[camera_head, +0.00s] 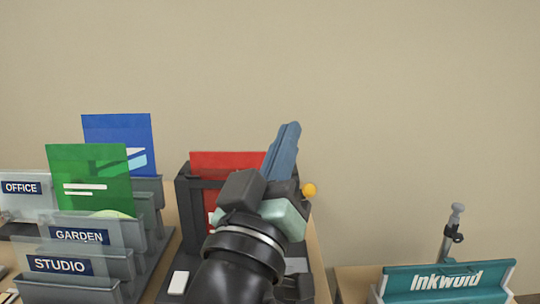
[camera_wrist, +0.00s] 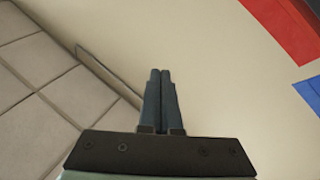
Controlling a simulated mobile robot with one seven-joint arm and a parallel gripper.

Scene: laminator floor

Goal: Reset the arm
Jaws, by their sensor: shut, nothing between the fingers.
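My gripper (camera_head: 283,150) is raised in front of a dark rack in the head view, its blue-grey fingers pointing up and tilted to the right. In the wrist view my gripper (camera_wrist: 160,75) shows its two fingers side by side, closed together with nothing between them. My arm covers part of the rack and of the red sheet (camera_head: 225,160) standing in it.
At left, grey holders labelled GARDEN (camera_head: 80,236), STUDIO (camera_head: 60,265) and OFFICE (camera_head: 20,188) stand near a green sheet (camera_head: 90,178) and a blue sheet (camera_head: 120,130). A teal Inkwold box (camera_head: 445,282) is at right. The wall above is clear.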

